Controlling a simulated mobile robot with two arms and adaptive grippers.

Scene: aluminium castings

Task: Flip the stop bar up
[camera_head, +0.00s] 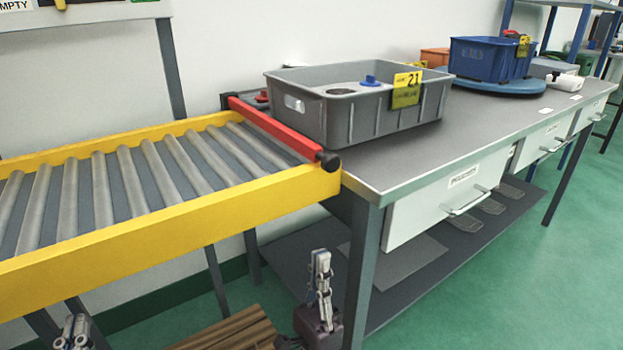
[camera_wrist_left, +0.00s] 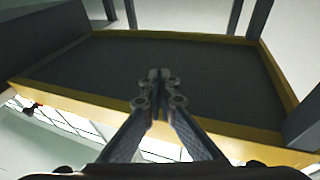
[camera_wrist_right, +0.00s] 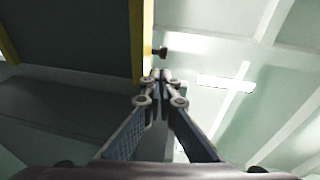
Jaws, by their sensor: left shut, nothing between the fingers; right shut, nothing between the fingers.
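The red stop bar (camera_head: 275,130) lies across the right end of the yellow roller conveyor (camera_head: 160,212), level with its frame. A black knob (camera_head: 328,160) sits at its near end; a dark knob also shows beside the yellow edge in the right wrist view (camera_wrist_right: 160,51). My right gripper (camera_head: 321,258) is shut and empty, pointing up below and in front of the knob, apart from it. My left gripper (camera_head: 74,328) is shut and empty, low at the bottom left below the conveyor. The left wrist view looks up at the conveyor's underside (camera_wrist_left: 190,65).
A grey bin (camera_head: 350,115) with a yellow 21 tag stands on the workbench (camera_head: 440,150) just right of the bar. A blue crate (camera_head: 490,60) is farther back. Bench legs and a lower shelf (camera_head: 400,290) are near my right gripper. A wooden pallet (camera_head: 230,330) lies below.

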